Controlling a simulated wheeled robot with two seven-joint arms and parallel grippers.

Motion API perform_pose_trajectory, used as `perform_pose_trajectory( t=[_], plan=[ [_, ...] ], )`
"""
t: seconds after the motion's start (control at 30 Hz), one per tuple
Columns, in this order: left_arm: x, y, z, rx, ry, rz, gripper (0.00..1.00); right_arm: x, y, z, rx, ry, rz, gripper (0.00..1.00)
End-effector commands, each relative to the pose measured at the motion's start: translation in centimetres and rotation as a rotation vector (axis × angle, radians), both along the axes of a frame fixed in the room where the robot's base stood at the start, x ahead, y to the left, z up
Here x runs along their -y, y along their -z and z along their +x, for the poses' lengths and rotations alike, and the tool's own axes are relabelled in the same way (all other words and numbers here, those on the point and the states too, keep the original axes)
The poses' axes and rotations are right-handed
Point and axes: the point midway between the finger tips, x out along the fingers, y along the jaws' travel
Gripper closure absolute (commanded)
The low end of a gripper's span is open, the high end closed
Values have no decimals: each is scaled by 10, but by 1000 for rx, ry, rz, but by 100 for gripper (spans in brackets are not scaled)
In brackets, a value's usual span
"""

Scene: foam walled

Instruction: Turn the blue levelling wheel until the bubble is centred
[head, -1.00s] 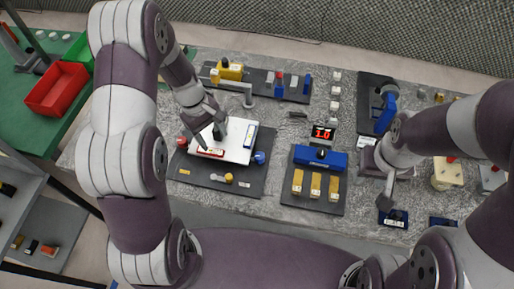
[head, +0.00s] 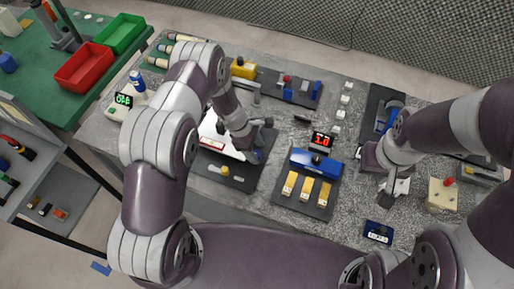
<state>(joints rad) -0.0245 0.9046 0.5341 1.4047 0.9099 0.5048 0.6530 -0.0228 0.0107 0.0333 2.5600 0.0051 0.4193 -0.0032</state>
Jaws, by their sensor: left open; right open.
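The white levelling plate (head: 228,151) sits on a dark base (head: 238,183) left of the table's middle, partly hidden by my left arm. The blue levelling wheel (head: 258,156) shows at the plate's right side, partly covered by my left gripper (head: 262,142). That gripper is open, with its fingers at the wheel; I cannot tell whether they touch it. The blue-framed vial is hidden, and no bubble can be made out. My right gripper (head: 394,192) is open over the table's right part, away from the plate.
A yellow wheel (head: 225,171) stands in front of the plate. Red (head: 84,66) and green (head: 120,34) bins stand on the green table at the left.

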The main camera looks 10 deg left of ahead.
Motion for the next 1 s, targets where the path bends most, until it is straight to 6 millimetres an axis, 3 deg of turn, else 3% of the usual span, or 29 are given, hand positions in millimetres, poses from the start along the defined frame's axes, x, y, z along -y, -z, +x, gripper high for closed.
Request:
perform_pose_trajectory(
  t=[0.17,0.4,0.6,1.0],
  plan=[
    [5,11,-1,0,0,0,40,0,-4,0,0,0,0,57],
    [5,13,0,0,1,0,40,0,-3,0,0,0,0,57],
    [5,13,0,1,1,0,96,0,-3,0,0,0,0,57],
    [4,14,1,3,83,1,96,0,5,0,0,0,0,57]
  ],
)
